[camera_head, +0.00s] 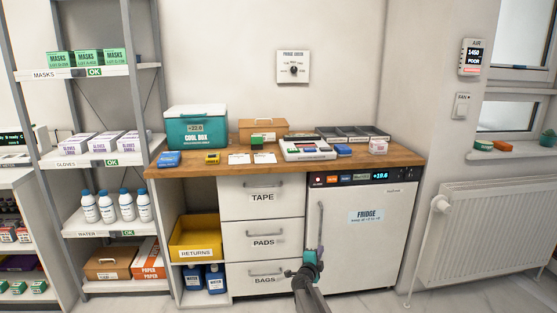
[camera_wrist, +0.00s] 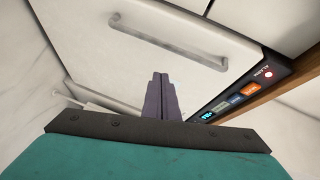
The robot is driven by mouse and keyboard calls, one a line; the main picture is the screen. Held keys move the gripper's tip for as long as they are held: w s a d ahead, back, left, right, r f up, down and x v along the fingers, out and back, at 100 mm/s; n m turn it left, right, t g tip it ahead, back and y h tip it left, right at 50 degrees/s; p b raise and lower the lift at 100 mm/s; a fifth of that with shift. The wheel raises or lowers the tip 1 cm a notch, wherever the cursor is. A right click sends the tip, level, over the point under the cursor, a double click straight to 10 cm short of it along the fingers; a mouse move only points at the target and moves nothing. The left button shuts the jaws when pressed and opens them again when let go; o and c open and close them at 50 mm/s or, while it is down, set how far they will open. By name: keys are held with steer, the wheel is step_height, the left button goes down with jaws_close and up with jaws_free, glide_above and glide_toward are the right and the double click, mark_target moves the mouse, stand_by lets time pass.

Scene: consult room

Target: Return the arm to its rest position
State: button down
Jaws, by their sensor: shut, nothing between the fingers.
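My gripper (camera_head: 312,257) is in front of the lower left part of the white fridge (camera_head: 368,250), near the line between the fridge and the drawers. My arm reaches up to it from the bottom edge of the head view. In the wrist view the two dark fingers (camera_wrist: 160,83) are together with nothing between them. Beyond them is a white door with a grey bar handle (camera_wrist: 168,38), apparently the fridge door, and the fridge's control strip (camera_wrist: 240,96). I cannot tell the exact gap between fingertips and door.
Drawers (camera_head: 262,239) and a yellow returns bin (camera_head: 195,238) stand left of the fridge. Above is a wooden worktop (camera_head: 400,158) with a teal cool box (camera_head: 196,128) and several boxes. Shelving (camera_head: 108,159) stands left, a radiator (camera_head: 495,231) right. The floor shows little.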

steer(key=s+a+f+n+g+y+p, duration=0.2)
steer(key=s+f+n+g+y+p, duration=0.3)
steer(key=s, duration=0.7)
steer(key=s+a+f+n+y+p, duration=0.15)
steer(key=s+f+n, duration=0.25)
steer(key=s+f, duration=0.55)
steer(key=s+a+f+n+g+y+p, duration=0.25)
steer(key=s+f+n, duration=0.2)
steer(key=s, duration=0.95)
steer(key=s+f+n+g+p, duration=0.3)
steer(key=s+g, duration=0.4)
steer(key=s, duration=1.3)
steer(key=s+d+r+n+g+h, duration=0.1)
steer(key=s+d+r+n+g, duration=0.1)
steer(key=s, duration=0.5)
steer(key=s+d+r+n+g+h+b, duration=0.1)
steer(key=s+d+r+n+g, duration=0.1)
steer(key=s, duration=0.5)
steer(key=shift+s+d+g, duration=0.4)
steer(key=shift+d+g, duration=0.2)
steer(key=shift+g, duration=0.35)
